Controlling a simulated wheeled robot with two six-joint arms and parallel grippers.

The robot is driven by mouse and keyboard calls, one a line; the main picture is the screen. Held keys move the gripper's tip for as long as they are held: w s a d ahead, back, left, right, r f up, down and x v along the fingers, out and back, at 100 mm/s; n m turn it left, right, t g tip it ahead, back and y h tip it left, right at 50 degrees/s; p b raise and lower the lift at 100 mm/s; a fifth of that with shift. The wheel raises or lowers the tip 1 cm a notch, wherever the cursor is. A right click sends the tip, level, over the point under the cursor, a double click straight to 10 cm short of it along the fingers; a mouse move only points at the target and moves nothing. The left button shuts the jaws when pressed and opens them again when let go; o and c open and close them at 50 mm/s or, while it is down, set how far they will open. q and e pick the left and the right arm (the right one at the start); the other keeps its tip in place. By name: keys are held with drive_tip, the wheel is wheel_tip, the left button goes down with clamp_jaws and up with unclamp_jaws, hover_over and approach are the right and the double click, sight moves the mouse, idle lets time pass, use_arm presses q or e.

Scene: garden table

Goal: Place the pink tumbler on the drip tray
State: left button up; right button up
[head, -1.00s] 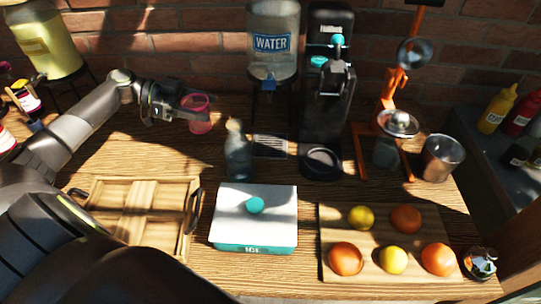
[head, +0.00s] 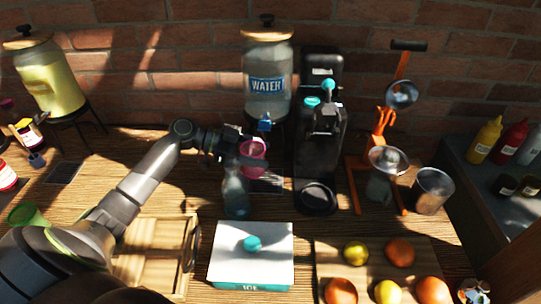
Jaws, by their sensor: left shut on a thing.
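The pink tumbler (head: 253,158) is upright in my left gripper (head: 239,158), which is shut on it. It is held in front of the water dispenser (head: 268,85), just below its blue tap. The dark drip tray (head: 270,184) lies on the table under that tap. The tumbler appears above the tray's back part; I cannot tell whether they touch. The gripper and a clear bottle (head: 236,193) hide the tray's left side. My right gripper is not in view.
The bottle stands close in front of the gripper. A black machine (head: 318,150) stands right of the tray. A white-topped ice box (head: 252,262) is nearer the front. A second dark tray (head: 63,173) and a green cup (head: 26,214) are at the left.

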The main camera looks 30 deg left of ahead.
use_arm(q)
drive_tip(key=d+f+p, duration=0.1)
drive_tip(key=w+d+f, duration=0.1)
drive_tip(key=d+f+p, duration=0.1)
drive_tip(key=shift+w+p, duration=0.25)
drive_tip(key=shift+p, duration=0.1)
drive_tip(key=shift+f, duration=0.3)
drive_tip(key=shift+f, duration=0.15)
drive_tip(key=o, duration=1)
